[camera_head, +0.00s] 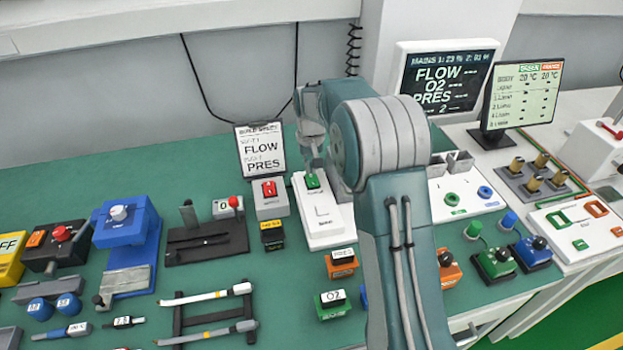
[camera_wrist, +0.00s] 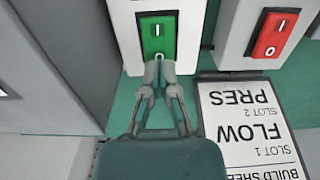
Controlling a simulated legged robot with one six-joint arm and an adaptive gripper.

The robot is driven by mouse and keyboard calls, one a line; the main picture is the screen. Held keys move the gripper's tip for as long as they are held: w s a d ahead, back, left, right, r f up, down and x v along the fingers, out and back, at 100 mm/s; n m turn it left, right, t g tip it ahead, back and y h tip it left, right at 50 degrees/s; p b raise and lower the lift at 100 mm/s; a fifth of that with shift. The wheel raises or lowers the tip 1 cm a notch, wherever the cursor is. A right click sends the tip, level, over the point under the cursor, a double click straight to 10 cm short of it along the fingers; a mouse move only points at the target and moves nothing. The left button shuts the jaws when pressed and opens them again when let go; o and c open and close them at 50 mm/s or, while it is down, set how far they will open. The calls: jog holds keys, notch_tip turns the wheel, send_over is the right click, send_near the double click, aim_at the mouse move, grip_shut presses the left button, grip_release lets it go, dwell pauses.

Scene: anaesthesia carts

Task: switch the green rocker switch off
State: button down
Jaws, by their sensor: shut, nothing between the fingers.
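The green rocker switch (camera_head: 312,181) sits on a long white housing (camera_head: 323,226) at the middle of the green bench. In the wrist view the green rocker (camera_wrist: 158,34) shows its I mark at the top and its O mark at the bottom. My gripper (camera_wrist: 159,68) is shut and empty, its fingertips together at the O end of the rocker. Whether the tips touch the rocker I cannot tell. In the head view my gripper (camera_head: 316,163) is just above and behind the green rocker, partly hidden by my arm.
A red rocker switch (camera_head: 269,188) stands close to the left; it also shows in the wrist view (camera_wrist: 271,36). A build sheet (camera_head: 261,150) stands behind it. Orange (camera_head: 341,264) and green (camera_head: 332,304) labelled blocks sit in front. A monitor (camera_head: 447,78) is at the back right.

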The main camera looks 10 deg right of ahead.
jog(key=shift+f, duration=0.7)
dwell(0.4)
jog(key=shift+r, duration=3.55)
